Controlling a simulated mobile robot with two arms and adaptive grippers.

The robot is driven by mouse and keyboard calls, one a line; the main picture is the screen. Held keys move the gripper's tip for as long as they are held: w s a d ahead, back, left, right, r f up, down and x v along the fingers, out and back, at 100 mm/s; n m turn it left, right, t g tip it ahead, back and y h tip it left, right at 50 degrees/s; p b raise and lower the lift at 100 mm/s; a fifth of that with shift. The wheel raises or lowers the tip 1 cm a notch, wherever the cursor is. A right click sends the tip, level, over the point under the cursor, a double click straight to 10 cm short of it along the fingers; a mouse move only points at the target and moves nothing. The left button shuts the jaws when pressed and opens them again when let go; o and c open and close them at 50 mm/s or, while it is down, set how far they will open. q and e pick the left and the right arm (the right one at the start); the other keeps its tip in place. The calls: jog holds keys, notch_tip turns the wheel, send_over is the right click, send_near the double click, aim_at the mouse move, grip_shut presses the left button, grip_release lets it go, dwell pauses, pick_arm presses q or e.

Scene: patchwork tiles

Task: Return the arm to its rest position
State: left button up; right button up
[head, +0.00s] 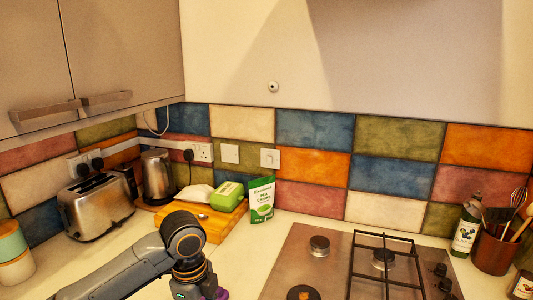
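My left arm (125,270) comes in from the lower left, over the counter. Its elbow-like dark joint with an orange ring stands in front of the wooden board. The wrist points down at the bottom edge, where a bit of purple shows beside it. The fingers of my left gripper are cut off below the frame, so I cannot see whether they are open or shut or hold anything. My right arm and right gripper are not in view.
A toaster (96,206) and kettle (157,176) stand at the left. A wooden board (190,224) carries a green pack (228,196); a green pouch (261,200) stands beside it. A hob (335,262) is right of my arm. A bottle (466,228) and utensil pot (492,253) stand far right.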

pick_arm(q)
jog(key=s+d+f+n+t+h, duration=0.25)
jog(key=s+d+f+n, duration=0.45)
jog(key=s+f, duration=0.4)
jog(key=s+a+f+n+y, duration=0.1)
jog(key=s+a+f+n, duration=0.2)
jog(key=s+a+n, duration=0.35)
jog(key=s+a+f+n+y, duration=0.2)
jog(key=s+a+f+n, duration=0.1)
jog(key=s+a+n, duration=0.35)
jog(key=s+f+x, duration=0.1)
jog(key=s+x, duration=0.2)
jog(key=x, duration=0.9)
jog(key=s+x, duration=0.3)
jog(key=x, duration=0.9)
jog(key=s+a+f+g, duration=0.1)
jog(key=s+f, duration=0.7)
jog(key=f, duration=0.1)
jog(key=s+a+f, duration=0.2)
jog(key=s+f, duration=0.7)
jog(key=shift+s+a+m+g, duration=0.25)
jog(key=shift+a+m+g, duration=0.05)
jog(key=shift+m+g, duration=0.1)
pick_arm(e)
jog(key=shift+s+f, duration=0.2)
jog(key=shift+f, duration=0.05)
